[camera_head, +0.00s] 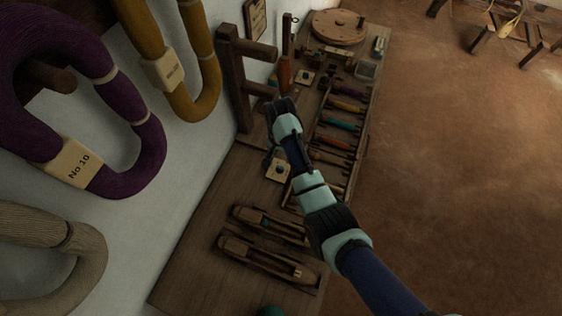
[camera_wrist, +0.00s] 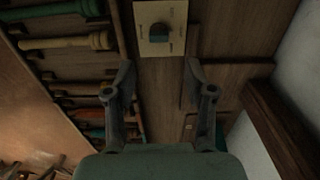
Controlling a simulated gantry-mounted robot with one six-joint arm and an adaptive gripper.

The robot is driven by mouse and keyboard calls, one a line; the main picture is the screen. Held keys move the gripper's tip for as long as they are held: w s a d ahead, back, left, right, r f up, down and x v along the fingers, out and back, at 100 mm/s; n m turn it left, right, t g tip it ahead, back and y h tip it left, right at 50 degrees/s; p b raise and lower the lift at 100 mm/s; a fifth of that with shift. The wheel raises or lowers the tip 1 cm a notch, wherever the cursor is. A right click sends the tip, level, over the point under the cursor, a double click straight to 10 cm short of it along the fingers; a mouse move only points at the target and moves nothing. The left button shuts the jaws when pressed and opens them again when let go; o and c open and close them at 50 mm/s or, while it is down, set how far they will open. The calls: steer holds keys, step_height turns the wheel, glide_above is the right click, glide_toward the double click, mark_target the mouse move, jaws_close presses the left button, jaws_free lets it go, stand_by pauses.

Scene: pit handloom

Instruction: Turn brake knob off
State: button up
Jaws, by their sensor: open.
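A small dark knob (camera_wrist: 159,32) stands on a square cream plate (camera_wrist: 146,50) at the top middle of the wrist view. I cannot read the marks on the plate. My gripper (camera_wrist: 159,68) is open and empty, its two fingers apart over bare wood below the plate in that view. In the head view my gripper (camera_head: 269,152) is partly hidden by its own wrist, close to a cream plate (camera_head: 285,176) with a knob. A second cream plate (camera_head: 304,77) with a knob lies farther back on the bench. No label shows which one is the brake knob.
A rack of coloured handled bobbins (camera_head: 337,123) lies right of the gripper. Two wooden shuttles (camera_head: 265,258) lie on the near bench. A dark wooden bracket (camera_head: 238,82) stands by the wall at left, with yarn hanks (camera_head: 145,150) hanging nearby. A round wooden disc (camera_head: 338,27) is at the back.

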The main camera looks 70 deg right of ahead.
mark_target(280, 167)
steer(key=shift+s+f, duration=0.1)
steer(key=shift+a+f, duration=0.2)
step_height(280, 167, down, 7)
steer(key=b, duration=0.3)
steer(key=shift+f, duration=0.2)
jaws_close()
